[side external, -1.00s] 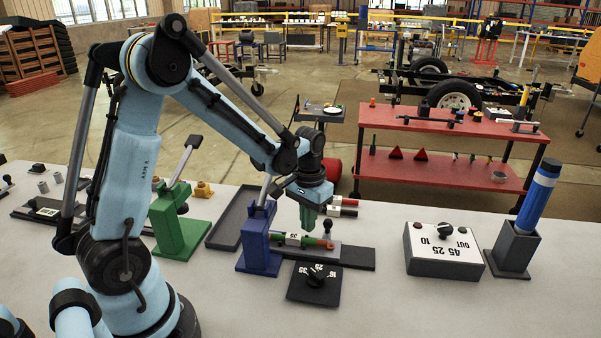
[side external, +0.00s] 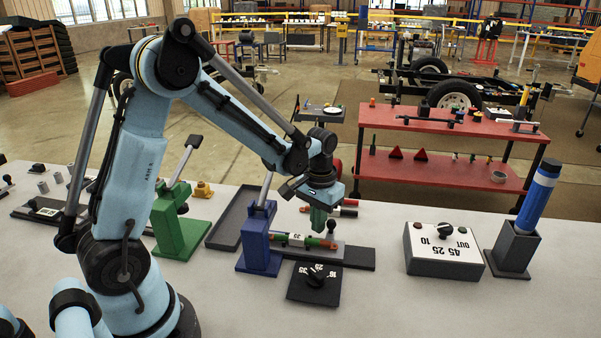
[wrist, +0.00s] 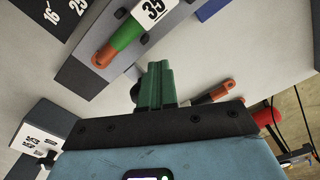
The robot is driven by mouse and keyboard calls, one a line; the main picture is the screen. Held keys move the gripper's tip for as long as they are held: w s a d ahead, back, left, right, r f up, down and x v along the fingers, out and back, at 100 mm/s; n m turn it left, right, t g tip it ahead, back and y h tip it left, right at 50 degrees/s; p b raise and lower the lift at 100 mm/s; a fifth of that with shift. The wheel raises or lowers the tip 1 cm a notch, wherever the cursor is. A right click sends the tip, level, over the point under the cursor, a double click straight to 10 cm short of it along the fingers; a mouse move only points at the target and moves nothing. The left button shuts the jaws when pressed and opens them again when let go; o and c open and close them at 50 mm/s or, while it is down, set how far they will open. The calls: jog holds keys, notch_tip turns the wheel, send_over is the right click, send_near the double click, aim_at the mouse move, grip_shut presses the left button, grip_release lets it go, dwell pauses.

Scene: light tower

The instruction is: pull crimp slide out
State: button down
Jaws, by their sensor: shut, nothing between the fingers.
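The crimp piece, a green rod with an orange end and a white "35" tag (side external: 298,240), lies along a grey rail (side external: 356,257) on the right of the blue lever press (side external: 260,238). In the wrist view the same piece (wrist: 118,40) shows its green body and orange end at top left. My gripper (side external: 318,228) has green fingers, shut and empty, above the orange end in the side view. In the wrist view the fingers (wrist: 160,70) are beside the piece, apart from it in the picture. Contact and the press's inner side cannot be seen.
A dark dial plate (side external: 315,284) lies in front of the rail. A grey selector box (side external: 445,258) and a blue cylinder in a holder (side external: 538,195) stand at right. A green lever press (side external: 180,220) stands at left.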

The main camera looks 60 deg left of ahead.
jog(key=shift+w+d, duration=2.45)
dwell(0.4)
jog(key=shift+r, duration=0.15)
jog(key=shift+s+a+r, duration=0.3)
jog(key=shift+r, duration=0.15)
jog(key=shift+s+a+r, duration=0.25)
jog(key=shift+r, duration=2.7)
notch_tip(320, 180, up, 12)
jog(key=s+d+f+m+t, duration=0.1)
jog(key=s+f+t, duration=0.2)
jog(key=s, duration=0.4)
jog(key=s+d+f+m+t, duration=0.1)
jog(key=s+f+m+t, duration=0.1)
jog(key=s+f+t, duration=0.2)
jog(key=s, duration=0.2)
jog(key=shift+s+d+f, duration=0.15)
jog(key=shift+s+d, duration=0.25)
